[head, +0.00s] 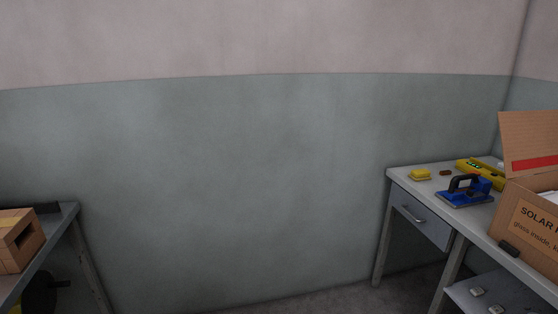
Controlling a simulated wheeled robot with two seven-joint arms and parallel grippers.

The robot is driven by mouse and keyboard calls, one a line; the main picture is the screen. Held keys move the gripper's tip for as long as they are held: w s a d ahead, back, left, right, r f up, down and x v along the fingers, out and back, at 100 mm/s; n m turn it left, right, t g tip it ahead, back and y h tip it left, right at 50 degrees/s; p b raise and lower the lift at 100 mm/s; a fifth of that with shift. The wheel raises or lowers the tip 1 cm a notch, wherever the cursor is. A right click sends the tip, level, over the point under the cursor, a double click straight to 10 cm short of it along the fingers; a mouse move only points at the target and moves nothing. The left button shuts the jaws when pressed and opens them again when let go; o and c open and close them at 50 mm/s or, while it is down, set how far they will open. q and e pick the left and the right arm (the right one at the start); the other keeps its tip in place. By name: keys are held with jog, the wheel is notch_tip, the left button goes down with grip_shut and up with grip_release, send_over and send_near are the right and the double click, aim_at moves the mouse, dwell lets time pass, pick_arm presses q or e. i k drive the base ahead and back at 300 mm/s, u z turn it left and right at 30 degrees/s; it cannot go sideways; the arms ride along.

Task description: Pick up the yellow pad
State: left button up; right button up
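A small yellow pad (420,175) lies near the far left corner of the grey workbench (408,188) at the right of the head view. It is small in the picture and its details are hard to make out. Neither of my grippers is in view.
On the workbench, a brown bit (445,173), a blue tool with a black handle (465,191), a yellow device (482,173) and an open cardboard box (518,214) stand right of the pad. Another table (62,224) with a wooden box (18,240) is at left. Floor between is clear.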

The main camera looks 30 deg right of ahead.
aim_at(417, 176)
jog(key=z, duration=1.05)
jog(key=i, duration=1.2)
jog(key=z, duration=1.25)
